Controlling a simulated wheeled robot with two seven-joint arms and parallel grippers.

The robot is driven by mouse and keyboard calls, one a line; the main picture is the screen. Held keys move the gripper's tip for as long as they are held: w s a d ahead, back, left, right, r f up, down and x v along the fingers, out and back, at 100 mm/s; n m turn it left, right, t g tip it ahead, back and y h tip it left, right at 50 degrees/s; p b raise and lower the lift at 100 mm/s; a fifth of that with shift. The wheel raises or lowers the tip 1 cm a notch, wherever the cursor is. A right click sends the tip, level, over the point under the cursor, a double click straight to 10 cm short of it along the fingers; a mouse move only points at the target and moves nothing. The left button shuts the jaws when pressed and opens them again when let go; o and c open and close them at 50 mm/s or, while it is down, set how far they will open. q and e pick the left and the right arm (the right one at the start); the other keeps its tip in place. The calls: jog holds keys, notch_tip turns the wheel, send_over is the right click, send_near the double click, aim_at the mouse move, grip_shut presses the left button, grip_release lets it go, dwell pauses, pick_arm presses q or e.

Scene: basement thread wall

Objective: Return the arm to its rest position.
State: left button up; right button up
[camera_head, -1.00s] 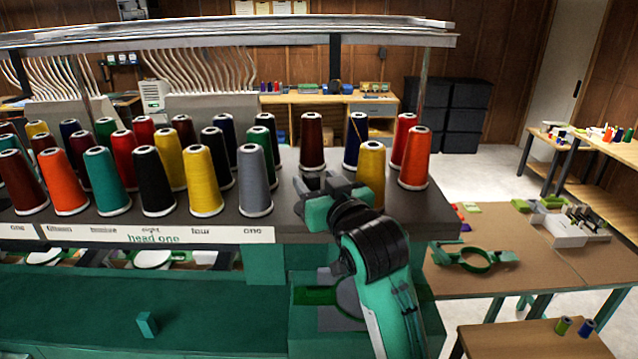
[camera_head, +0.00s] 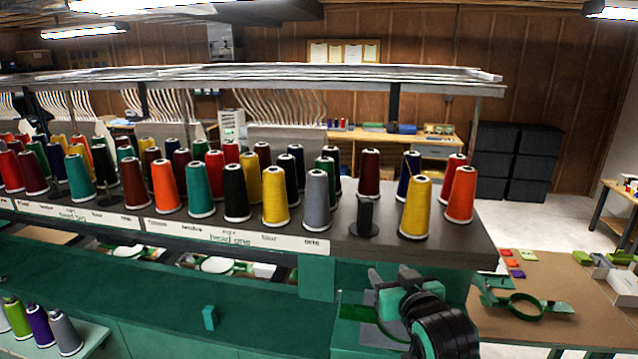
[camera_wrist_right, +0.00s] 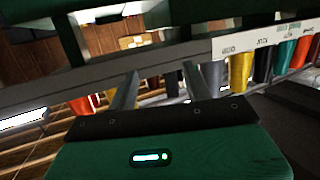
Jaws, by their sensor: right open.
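My right arm comes in at the bottom of the head view. Its gripper (camera_head: 388,277) is at the front right of the thread deck (camera_head: 445,238), at or below the deck's front edge. In the right wrist view the two fingers (camera_wrist_right: 160,88) stand apart with nothing between them. The deck's underside and its label strip (camera_wrist_right: 262,38) show beyond them, with coloured cones hanging upside down in this tilted picture. My left gripper is not in view.
Rows of thread cones stand on the deck, among them a yellow cone (camera_head: 416,208) and an orange cone (camera_head: 461,195) at its right end. A bare dark spindle (camera_head: 365,216) stands left of them. A green hoop (camera_head: 525,306) lies on the right table (camera_head: 590,325).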

jog(key=s+d+f+g+h, duration=0.15)
jog(key=s+f+g, duration=0.25)
jog(key=s+f, duration=0.75)
jog(key=s+d+f+g, duration=0.2)
jog(key=s+f+g, duration=0.2)
jog(key=s+f, duration=0.75)
jog(key=s+d+f+g, duration=0.1)
jog(key=s+f+g, duration=0.15)
jog(key=s, duration=0.35)
jog(key=s+d+f+g, duration=0.1)
jog(key=s+f, duration=0.3)
jog(key=s, duration=0.1)
notch_tip(320, 180, down, 37)
jog(key=g+b, duration=0.2)
jog(key=b, duration=0.3)
pick_arm(q)
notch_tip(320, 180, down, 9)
jog(key=b, duration=0.3)
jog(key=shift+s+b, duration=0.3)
jog(key=shift+b, duration=0.1)
pick_arm(e)
jog(key=s+d+f+n, duration=0.1)
jog(key=s+d+f, duration=0.2)
jog(key=s+f, duration=1.6)
notch_tip(320, 180, down, 4)
jog(key=shift+s+r+g, duration=0.2)
jog(key=shift+s+g, duration=0.15)
jog(key=shift+g, duration=0.1)
